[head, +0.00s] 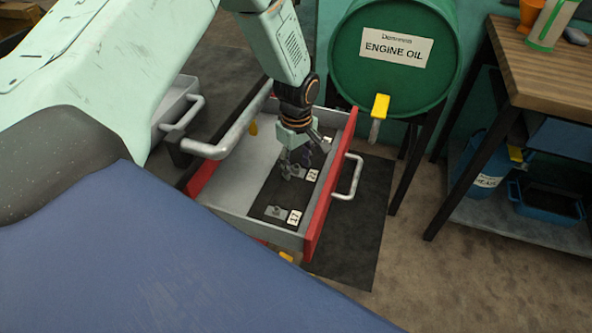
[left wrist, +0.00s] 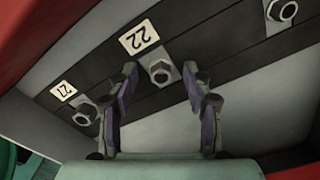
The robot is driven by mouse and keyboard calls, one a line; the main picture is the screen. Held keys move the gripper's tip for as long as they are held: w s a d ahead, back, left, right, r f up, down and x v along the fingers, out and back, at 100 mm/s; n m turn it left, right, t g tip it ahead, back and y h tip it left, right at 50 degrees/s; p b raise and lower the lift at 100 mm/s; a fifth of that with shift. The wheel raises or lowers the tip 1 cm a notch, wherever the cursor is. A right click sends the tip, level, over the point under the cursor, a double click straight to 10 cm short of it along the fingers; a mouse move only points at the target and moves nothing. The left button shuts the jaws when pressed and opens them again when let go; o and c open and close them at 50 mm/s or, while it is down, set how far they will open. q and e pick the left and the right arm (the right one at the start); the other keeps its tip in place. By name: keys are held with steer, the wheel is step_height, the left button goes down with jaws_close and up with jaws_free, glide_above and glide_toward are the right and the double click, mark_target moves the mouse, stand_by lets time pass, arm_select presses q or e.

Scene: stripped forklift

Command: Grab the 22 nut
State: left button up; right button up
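The 22 nut (left wrist: 160,72) is a grey hex nut on a dark strip in the drawer, beside a white label marked 22 (left wrist: 138,37). The 22 label also shows in the head view (head: 312,175), where my gripper largely hides the nut. My left gripper (head: 300,166) reaches down into the open drawer. In the left wrist view its two fingers (left wrist: 160,78) are spread, with the 22 nut showing between their tips. Nothing is held, and I cannot tell if the fingers touch anything. My right gripper is not in view.
The grey drawer has a red front (head: 331,190) and a white handle (head: 349,177). A 27 nut (left wrist: 85,115) and another nut (left wrist: 281,10) lie on either side. A green oil drum (head: 395,85) and wooden bench (head: 545,70) stand beyond.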

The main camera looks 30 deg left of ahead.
arm_select(q)
steer(key=shift+s+d+r, duration=0.1)
steer(key=shift+s+r, duration=0.05)
steer(key=c, duration=0.3)
jaws_close()
